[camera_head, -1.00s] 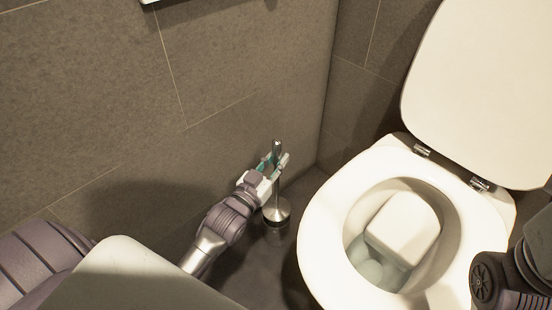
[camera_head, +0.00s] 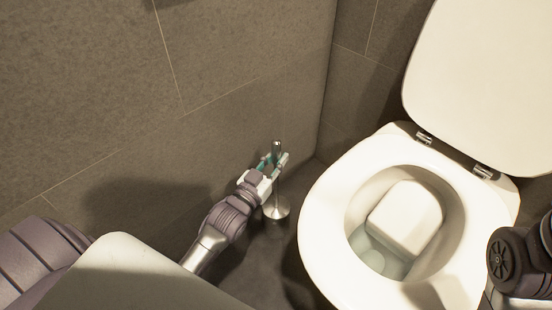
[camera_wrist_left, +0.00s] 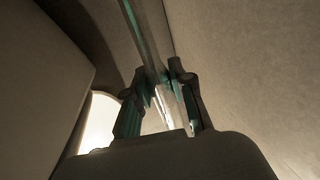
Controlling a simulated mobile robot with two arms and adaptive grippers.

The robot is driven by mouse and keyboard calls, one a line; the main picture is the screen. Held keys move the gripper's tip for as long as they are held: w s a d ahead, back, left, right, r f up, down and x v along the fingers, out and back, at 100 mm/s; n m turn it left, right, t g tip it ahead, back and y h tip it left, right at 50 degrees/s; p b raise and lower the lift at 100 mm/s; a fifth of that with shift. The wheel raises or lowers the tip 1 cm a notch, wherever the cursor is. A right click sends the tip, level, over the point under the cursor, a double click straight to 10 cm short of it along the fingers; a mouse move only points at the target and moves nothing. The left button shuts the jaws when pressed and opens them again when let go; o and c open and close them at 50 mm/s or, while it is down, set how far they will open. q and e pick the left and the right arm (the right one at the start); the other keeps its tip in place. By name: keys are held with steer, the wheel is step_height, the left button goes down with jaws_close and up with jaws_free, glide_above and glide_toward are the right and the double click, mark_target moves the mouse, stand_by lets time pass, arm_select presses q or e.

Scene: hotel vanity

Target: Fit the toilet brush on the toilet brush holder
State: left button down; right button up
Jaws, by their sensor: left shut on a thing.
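The toilet brush (camera_head: 276,147) stands upright by the wall, left of the toilet, with its slim metal handle rising between my fingers. My left gripper (camera_head: 274,164) is shut on the handle near its top. In the left wrist view the fingers (camera_wrist_left: 160,85) close around the shiny shaft (camera_wrist_left: 150,40). Below the gripper, the shaft leads down to a round silver piece (camera_head: 277,210) close above or on the dark floor. I cannot tell whether this is the holder or part of the brush, and no separate holder shows. My right gripper is out of view.
The white toilet bowl (camera_head: 325,225) with its raised lid (camera_head: 480,80) stands close on the right. A grey tiled wall (camera_head: 240,100) runs behind and left of the brush. Dark floor (camera_head: 262,255) shows between wall and toilet. My right arm is at the right edge.

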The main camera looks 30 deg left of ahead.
arm_select(q)
steer(key=c, duration=0.9)
jaws_free()
steer(key=shift+s, duration=0.15)
steer(key=s, duration=0.7)
steer(key=s+a, duration=0.1)
steer(key=s, duration=0.3)
steer(key=shift+s+f, duration=0.2)
steer(key=shift+s, duration=0.15)
